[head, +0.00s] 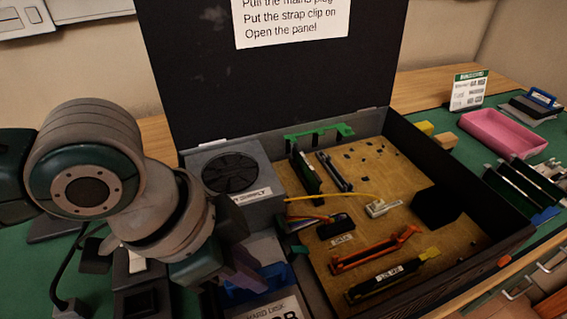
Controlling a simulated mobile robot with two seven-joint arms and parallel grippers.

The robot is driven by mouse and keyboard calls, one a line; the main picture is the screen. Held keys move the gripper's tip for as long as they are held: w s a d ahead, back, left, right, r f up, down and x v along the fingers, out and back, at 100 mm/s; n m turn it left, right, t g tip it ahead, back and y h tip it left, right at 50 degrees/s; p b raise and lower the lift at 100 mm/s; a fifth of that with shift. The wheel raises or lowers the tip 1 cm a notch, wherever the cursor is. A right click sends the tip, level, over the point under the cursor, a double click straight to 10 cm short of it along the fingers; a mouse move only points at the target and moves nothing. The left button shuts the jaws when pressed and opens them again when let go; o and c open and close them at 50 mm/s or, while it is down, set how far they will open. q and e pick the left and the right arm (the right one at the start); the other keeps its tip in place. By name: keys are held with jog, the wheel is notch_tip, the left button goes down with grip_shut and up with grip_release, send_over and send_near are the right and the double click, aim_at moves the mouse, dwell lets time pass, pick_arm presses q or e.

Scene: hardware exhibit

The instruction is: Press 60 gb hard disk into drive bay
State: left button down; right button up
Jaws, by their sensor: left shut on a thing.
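The hard disk (277,311) shows at the bottom centre as a grey block with a white label reading "HARD DISK", its capacity figure only partly visible. A blue handle (240,293) stands on it. My left gripper (243,278) comes down from the left and is shut on the blue handle. The disk is at the left front part of the open case, below the power supply. The drive bay there is mostly hidden by my gripper and the disk, so I cannot tell how deep the disk sits. My right gripper is out of view.
The open black case (470,240) holds a power supply (232,172), a tan board (375,205), slots, and several cables. Its raised lid (270,80) stands behind. A pink tray (503,132), a price card (468,90) and loose cards (522,183) lie to the right.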

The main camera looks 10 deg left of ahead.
pick_arm(q)
jog(key=shift+f+b, duration=0.35)
jog(key=shift+f, duration=0.15)
jog(key=shift+f, duration=0.2)
dwell(1.7)
jog(key=c, duration=0.8)
grip_release()
jog(key=shift+o, duration=0.6)
jog(key=shift+o, duration=1.2)
jog(key=shift+r+p, duration=0.6)
jog(key=shift+p, duration=0.45)
